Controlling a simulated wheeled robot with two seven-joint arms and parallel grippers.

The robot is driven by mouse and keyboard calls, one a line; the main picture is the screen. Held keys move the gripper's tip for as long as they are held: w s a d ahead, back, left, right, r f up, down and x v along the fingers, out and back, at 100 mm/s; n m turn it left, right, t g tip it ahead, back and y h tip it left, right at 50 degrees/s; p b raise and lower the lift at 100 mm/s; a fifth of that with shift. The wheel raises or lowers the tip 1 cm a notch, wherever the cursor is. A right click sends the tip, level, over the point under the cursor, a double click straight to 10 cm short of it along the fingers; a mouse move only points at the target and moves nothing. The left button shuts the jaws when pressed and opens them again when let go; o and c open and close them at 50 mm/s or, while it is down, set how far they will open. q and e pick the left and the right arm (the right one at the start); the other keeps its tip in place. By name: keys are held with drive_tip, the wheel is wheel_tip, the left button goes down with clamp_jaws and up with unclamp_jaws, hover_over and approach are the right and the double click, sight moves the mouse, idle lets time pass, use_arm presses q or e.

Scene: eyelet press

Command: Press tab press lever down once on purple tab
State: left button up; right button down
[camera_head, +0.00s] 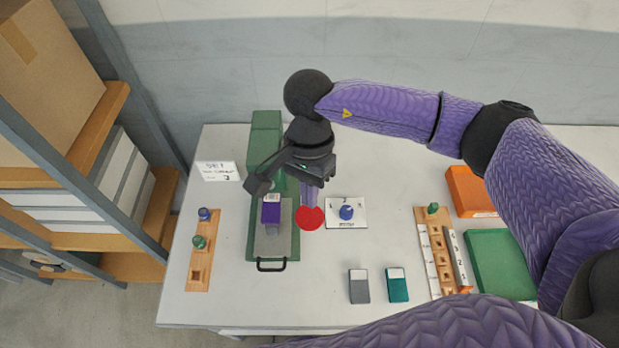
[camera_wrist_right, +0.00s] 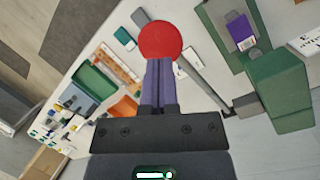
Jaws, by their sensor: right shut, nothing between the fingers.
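The tab press is a green machine (camera_head: 266,135) with a grey bed (camera_head: 284,240) at the left of the table. The purple tab (camera_head: 271,212) lies on the bed with a white label at its end; it also shows in the right wrist view (camera_wrist_right: 241,33). The press lever is a dark bar (camera_wrist_right: 205,88) ending in a round red knob (camera_head: 310,218), out to the right of the bed. My right gripper (camera_head: 309,204) is shut and empty, its fingertips over the red knob; I cannot tell whether they touch. My left gripper is out of view.
A white card with a blue peg (camera_head: 347,212) stands right of the knob. Grey (camera_head: 359,286) and teal (camera_head: 397,285) tabs lie in front. A wooden peg rack (camera_head: 198,262) is at left; an orange bin (camera_head: 470,190) and green tray (camera_head: 500,262) are at right.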

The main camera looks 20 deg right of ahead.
sight(309, 215)
drive_tip(key=shift+f, duration=0.15)
drive_tip(key=shift+b+x, duration=2.4)
drive_tip(key=shift+x, duration=0.45)
drive_tip(key=shift+s, duration=0.1)
drive_tip(key=shift+b+x, duration=1.3)
drive_tip(key=shift+x, duration=0.1)
drive_tip(key=shift+f+b, duration=1.45)
drive_tip(key=shift+f, duration=0.15)
